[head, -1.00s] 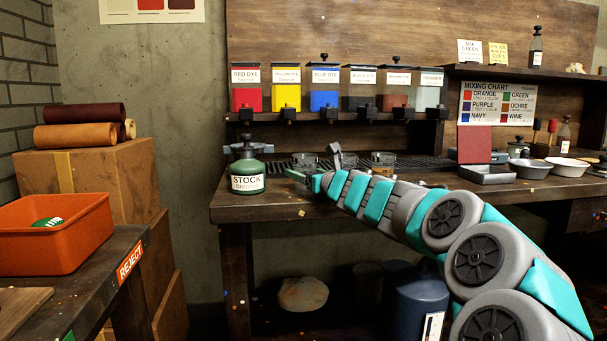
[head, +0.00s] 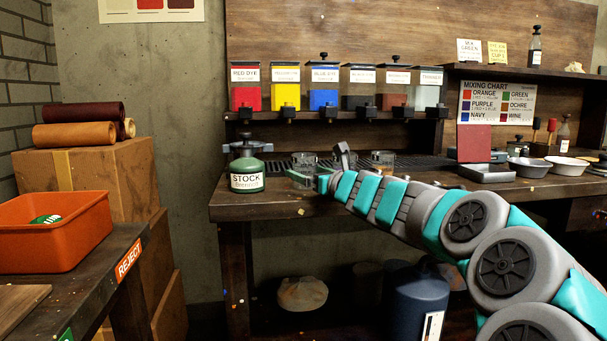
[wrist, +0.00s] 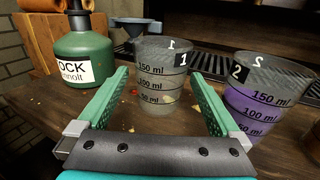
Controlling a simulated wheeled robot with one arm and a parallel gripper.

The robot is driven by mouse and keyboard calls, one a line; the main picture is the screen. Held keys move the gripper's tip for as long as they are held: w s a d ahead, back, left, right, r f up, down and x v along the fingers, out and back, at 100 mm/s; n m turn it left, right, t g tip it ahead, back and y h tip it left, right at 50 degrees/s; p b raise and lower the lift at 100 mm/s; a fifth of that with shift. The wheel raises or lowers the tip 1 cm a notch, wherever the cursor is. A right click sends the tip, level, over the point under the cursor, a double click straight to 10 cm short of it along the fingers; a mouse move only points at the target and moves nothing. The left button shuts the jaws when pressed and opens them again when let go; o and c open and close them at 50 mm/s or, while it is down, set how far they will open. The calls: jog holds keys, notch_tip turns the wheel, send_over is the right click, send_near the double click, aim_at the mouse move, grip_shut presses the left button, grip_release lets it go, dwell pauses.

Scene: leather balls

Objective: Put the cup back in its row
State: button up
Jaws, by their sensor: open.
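A clear measuring cup marked 1 (wrist: 160,90) stands upright on the bench, and it also shows in the head view (head: 303,160). It looks empty, with small coloured specks seen at its base. My gripper (wrist: 160,75) is open, one green finger on each side of cup 1 in the picture, with small gaps. I cannot tell how far the cup sits between the fingers. In the head view my gripper (head: 308,178) is low over the bench front. A cup marked 2 (wrist: 255,100) with purple liquid stands to the right, outside the right finger.
The green stock bottle (head: 247,174) stands just left of my gripper. Dye dispensers (head: 325,90) line the shelf above a dark slatted rack (head: 420,161). A metal tray (head: 487,173) lies to the right. An orange reject bin (head: 55,240) is at far left.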

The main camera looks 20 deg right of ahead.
jog(key=s+d+b, duration=0.1)
jog(key=s, duration=0.8)
